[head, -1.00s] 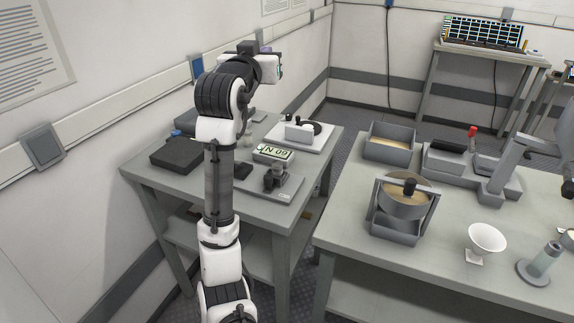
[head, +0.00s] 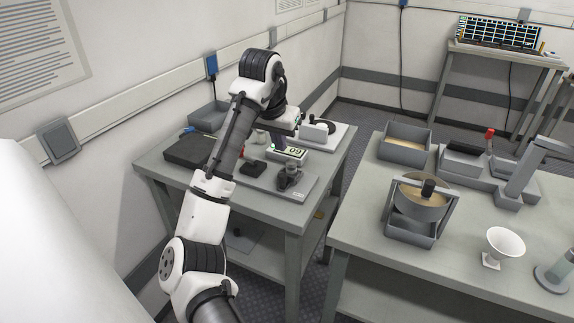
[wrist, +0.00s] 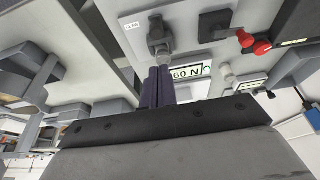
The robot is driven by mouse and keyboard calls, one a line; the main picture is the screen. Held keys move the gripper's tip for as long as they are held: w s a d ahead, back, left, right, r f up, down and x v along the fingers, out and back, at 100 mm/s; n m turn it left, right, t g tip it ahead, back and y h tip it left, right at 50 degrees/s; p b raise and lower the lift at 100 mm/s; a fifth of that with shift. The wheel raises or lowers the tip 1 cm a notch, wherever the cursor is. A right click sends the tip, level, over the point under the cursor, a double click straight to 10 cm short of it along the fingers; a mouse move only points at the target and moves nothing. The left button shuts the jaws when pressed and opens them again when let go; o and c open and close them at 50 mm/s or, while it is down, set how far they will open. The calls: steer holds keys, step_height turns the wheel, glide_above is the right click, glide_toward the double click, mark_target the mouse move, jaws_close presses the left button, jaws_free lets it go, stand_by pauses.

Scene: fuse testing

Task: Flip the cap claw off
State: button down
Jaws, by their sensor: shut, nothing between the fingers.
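A grey base plate (head: 258,184) lies on the left table. On it stands a small dark clamp-like fixture (head: 289,176), which may hold the cap claw; the claw itself is too small to make out. The fixture also shows in the wrist view (wrist: 159,36), beyond my fingertips. A display reading "60 N" (head: 294,152) stands behind the plate and partly shows behind my fingers in the wrist view (wrist: 190,72). My gripper (wrist: 159,70) has its dark purple fingers together and empty. In the head view my gripper (head: 279,146) is above the table near the display.
A black flat box (head: 190,148) lies at the table's left, and a small black block (head: 253,167) sits on the plate. A white device (head: 318,130) is behind the display. Red knobs (wrist: 262,47) show in the wrist view. The right table (head: 350,215) holds a pan stand and trays.

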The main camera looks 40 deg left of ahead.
mark_target(288, 174)
steer(key=shift+f, duration=0.1)
steer(key=p+x, duration=0.1)
steer(key=x, duration=0.9)
steer(key=shift+w, duration=0.1)
steer(key=shift+d, duration=0.1)
